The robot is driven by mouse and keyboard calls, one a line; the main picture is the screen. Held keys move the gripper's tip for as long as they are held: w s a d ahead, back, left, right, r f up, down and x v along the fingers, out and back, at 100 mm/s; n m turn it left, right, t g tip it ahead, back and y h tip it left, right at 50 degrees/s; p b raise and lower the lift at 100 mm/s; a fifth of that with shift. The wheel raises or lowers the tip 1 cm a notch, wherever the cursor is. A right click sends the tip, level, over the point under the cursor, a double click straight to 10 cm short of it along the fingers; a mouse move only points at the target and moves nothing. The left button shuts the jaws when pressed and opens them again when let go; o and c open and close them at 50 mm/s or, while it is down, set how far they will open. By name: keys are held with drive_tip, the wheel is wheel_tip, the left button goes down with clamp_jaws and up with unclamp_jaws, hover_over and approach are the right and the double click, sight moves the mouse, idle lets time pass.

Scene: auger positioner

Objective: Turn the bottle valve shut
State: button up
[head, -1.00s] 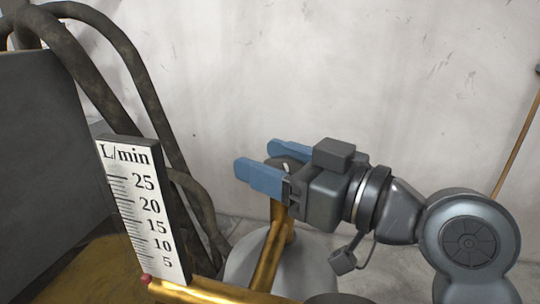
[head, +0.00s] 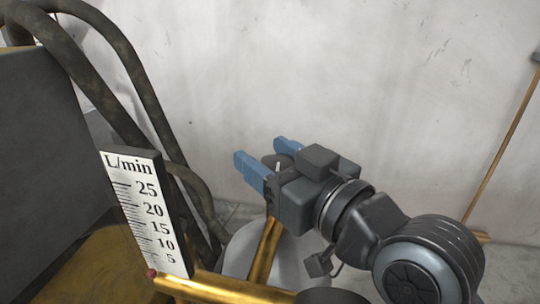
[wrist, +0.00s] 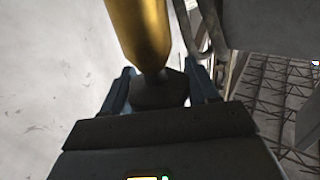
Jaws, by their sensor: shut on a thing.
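The bottle valve's dark knob (head: 270,160), with a white mark, sits between the blue fingers of my gripper (head: 262,154), at the top of a brass stem (head: 265,250). My gripper is shut on the knob. In the wrist view the dark knob (wrist: 160,90) lies between both fingers (wrist: 158,92), with the brass body (wrist: 140,30) beyond it. The pale grey bottle (head: 237,255) stands below, partly hidden by brass pipes. The L/min flow gauge (head: 150,215) stands to the left, its red ball (head: 151,273) at the bottom, below the 5 mark.
Thick dark hoses (head: 125,70) curve behind the gauge. A large dark box (head: 45,150) fills the left side. A brass pipe (head: 225,290) crosses the front below my gripper. A pale wall (head: 370,80) stands behind. A thin brown rod (head: 505,140) leans at right.

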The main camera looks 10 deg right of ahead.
sight(275, 156)
drive_tip(key=o, duration=0.9)
drive_tip(key=r, duration=0.4)
drive_tip(key=shift+d+r, duration=0.3)
drive_tip(key=shift+s+d+r+p, duration=0.65)
drive_tip(key=shift+d+r+p, duration=0.4)
drive_tip(key=shift+d+p, duration=0.6)
drive_tip(key=shift+s+d+r+p, duration=0.65)
drive_tip(key=shift+d+r+p, duration=0.4)
drive_tip(key=shift+d+p, duration=0.55)
drive_tip(key=shift+s+d+r+p, duration=0.65)
drive_tip(key=shift+d+r+p, duration=0.55)
drive_tip(key=shift+d, duration=0.75)
drive_tip(key=shift+f, duration=0.15)
